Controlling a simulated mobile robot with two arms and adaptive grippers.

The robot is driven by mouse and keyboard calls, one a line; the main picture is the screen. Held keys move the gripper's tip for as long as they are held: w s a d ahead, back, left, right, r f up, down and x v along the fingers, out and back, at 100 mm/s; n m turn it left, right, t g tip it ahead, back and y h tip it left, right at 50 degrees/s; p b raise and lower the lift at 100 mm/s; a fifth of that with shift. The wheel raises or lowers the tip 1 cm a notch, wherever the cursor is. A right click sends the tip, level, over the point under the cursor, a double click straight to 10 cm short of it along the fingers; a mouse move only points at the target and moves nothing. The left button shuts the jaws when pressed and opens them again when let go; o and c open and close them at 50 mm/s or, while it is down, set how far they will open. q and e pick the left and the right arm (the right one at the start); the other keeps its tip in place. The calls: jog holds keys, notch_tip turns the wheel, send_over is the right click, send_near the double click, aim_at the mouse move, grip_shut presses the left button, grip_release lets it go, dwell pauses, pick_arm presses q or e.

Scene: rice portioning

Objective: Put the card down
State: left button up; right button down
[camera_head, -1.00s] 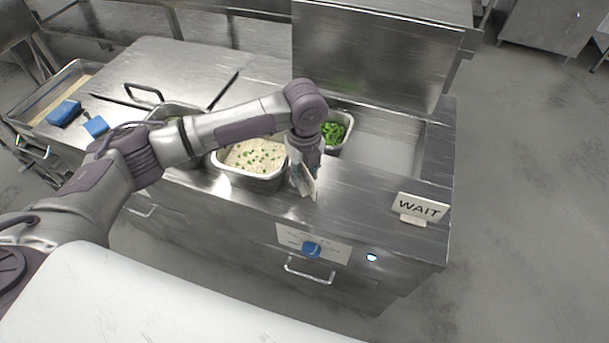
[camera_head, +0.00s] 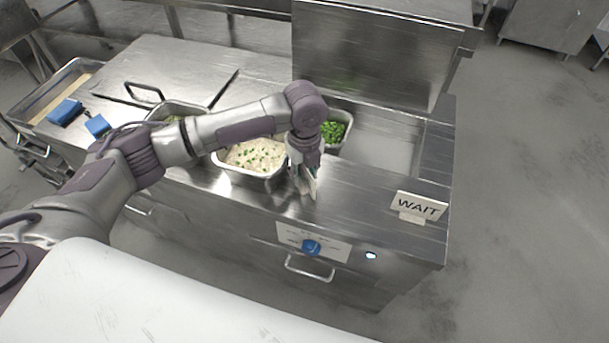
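My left gripper (camera_head: 306,178) points down at the counter's front edge, just right of the rice pan. It looks shut on a pale card (camera_head: 313,186), seen nearly edge-on. The card is upright, its lower edge at or close to the counter top; whether it touches cannot be told. The fingers and wrist hide part of the card. My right gripper is not in view.
A steel pan of rice with green bits (camera_head: 253,157) and a pan of green herbs (camera_head: 333,133) are beside my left wrist. Bare steel counter (camera_head: 362,197) lies between the card and sign.

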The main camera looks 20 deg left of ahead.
pick_arm(q)
grip_shut()
